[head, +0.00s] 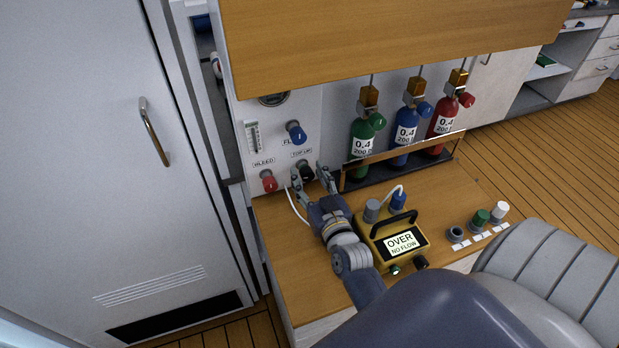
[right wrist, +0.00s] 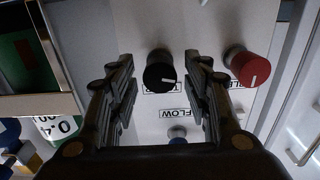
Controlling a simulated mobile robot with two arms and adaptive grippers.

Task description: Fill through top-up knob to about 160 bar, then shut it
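The black top-up knob (head: 306,171) sits low on the white panel (head: 335,110), right of the red bleed knob (head: 268,181) and below the blue flow knob (head: 297,133). My right gripper (head: 312,180) is open in front of it, one finger on each side. In the right wrist view the knob (right wrist: 160,75) lies between the spread fingers, with gaps on both sides; its white mark shows. A round gauge (head: 273,99) is mostly hidden by the wooden board above, so its reading cannot be told. My left gripper is not in view.
A yellow analyser (head: 392,240) reading "OVER NO FLOW" stands beside my right forearm, with a white tube running to the left. Green (head: 362,140), blue (head: 406,135) and red (head: 443,120) cylinders stand behind a rail. The wooden board (head: 390,40) overhangs the panel.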

